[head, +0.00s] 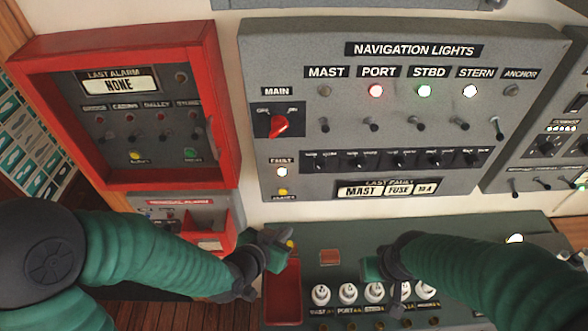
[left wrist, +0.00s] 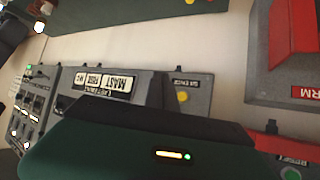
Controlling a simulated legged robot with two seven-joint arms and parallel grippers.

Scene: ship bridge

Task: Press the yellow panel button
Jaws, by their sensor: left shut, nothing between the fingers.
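A yellow button (head: 283,192) sits at the lower left corner of the grey navigation lights panel (head: 255,155), under a lit white fault lamp (head: 282,172). It also shows upside down in the left wrist view (left wrist: 181,97). Another yellow button (head: 135,155) is in the red-framed alarm panel (head: 222,100). My left gripper (head: 280,246) is shut and empty, below the navigation panel's yellow button and apart from it. A small yellow spot (head: 291,244) shows at its tip.
The dark green lower console (head: 450,225) carries white fuses (head: 321,294), a red bin (head: 283,300) and an orange-brown block (head: 330,257). A red box (head: 215,240) is left of my left gripper. Switches and a red knob (head: 279,125) stick out of the navigation panel.

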